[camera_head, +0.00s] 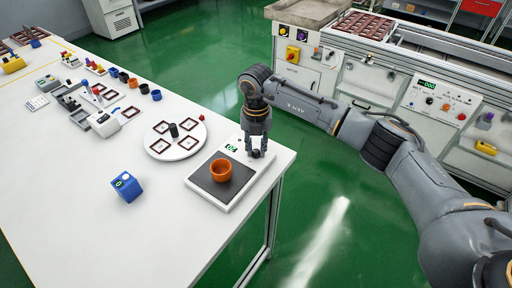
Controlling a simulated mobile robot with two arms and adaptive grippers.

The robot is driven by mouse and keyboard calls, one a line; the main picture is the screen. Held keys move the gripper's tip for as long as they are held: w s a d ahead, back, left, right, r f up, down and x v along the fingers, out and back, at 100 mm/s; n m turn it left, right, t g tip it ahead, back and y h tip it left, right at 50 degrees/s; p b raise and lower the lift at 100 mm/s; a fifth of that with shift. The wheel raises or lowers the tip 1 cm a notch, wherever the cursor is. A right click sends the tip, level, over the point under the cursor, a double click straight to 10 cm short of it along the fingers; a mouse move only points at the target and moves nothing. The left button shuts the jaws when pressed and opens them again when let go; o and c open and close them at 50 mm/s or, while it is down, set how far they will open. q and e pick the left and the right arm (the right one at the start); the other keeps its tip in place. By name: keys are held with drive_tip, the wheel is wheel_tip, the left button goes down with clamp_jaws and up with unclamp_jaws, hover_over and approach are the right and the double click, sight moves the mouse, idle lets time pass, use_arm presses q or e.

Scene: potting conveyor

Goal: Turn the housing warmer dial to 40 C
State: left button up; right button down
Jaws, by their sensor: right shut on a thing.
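The housing warmer (232,199), a white unit with a dark square plate, lies near the right edge of the white table. A small green-lit display (231,148) is at its back; its digits are too small to read surely. An orange cup (221,170) stands upright on the plate. My right gripper (257,153) points down at the back right corner of the warmer, just right of the display. It is shut on what seems to be the dial, which its fingers hide. My left gripper is not in view.
A white round turntable (185,153) with several square frames and a black post stands left of the warmer. A blue box (126,187) sits on the table (60,190). A control panel (438,100) is on the conveyor bench at right. The front table area is clear.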

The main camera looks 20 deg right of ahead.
sight(256, 151)
drive_tip(key=m, duration=0.6)
idle(0.6)
drive_tip(key=c, duration=1.2)
unclamp_jaws()
drive_tip(key=shift+o, duration=0.2)
drive_tip(key=shift+r, duration=0.15)
wheel_tip(256, 151, up, 12)
